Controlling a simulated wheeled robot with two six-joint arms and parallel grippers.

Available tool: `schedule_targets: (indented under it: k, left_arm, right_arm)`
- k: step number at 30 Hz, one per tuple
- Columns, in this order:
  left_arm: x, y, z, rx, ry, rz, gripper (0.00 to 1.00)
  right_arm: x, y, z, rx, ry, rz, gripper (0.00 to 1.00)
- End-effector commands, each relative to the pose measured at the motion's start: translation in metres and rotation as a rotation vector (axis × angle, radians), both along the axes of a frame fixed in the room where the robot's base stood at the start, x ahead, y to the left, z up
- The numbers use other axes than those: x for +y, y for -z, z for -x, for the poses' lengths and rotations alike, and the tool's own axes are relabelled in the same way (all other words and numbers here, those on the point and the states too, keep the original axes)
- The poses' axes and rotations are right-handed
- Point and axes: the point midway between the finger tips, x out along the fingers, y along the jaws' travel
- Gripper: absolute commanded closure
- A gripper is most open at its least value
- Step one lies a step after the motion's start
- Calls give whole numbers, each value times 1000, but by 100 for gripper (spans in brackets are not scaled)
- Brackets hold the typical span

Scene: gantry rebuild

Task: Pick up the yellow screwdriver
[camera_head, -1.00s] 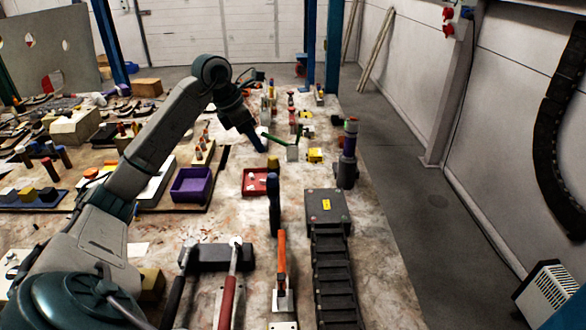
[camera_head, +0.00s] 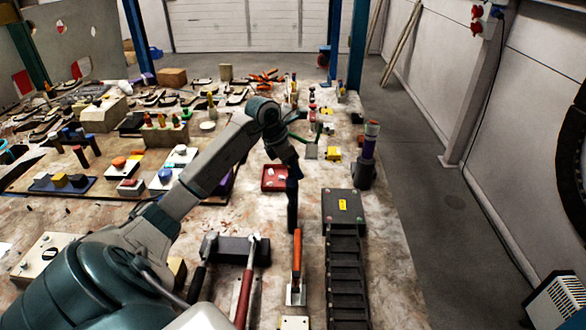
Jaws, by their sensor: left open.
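My left gripper (camera_head: 293,170) hangs from the arm that comes in from the left. Another yellow upright handle (camera_head: 211,99) stands farther back. I cannot tell which of these, if any, is the yellow screwdriver. My right gripper is not in view.
A red tray (camera_head: 273,186) lies beside the gripper.

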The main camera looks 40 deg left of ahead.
Motion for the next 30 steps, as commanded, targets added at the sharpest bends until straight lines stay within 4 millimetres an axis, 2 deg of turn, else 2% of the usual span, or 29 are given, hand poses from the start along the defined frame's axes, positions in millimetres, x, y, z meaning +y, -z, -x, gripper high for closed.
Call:
schedule_targets:
  k: [5, 12, 14, 25, 30]
  left_arm:
    - [0, 1, 0, 0, 0, 0, 45]
    - [0, 0, 0, 0, 0, 0, 90]
    - [0, 0, 0, 0, 0, 0, 100]
    - [0, -1, 0, -1, 1, -1, 100]
    - [1, -11, -1, -3, 1, -1, 100]
  right_arm:
    - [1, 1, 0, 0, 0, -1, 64]
    - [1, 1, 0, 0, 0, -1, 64]
    - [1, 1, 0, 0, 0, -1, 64]
    - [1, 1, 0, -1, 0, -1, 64]
    - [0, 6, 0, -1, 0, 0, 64]
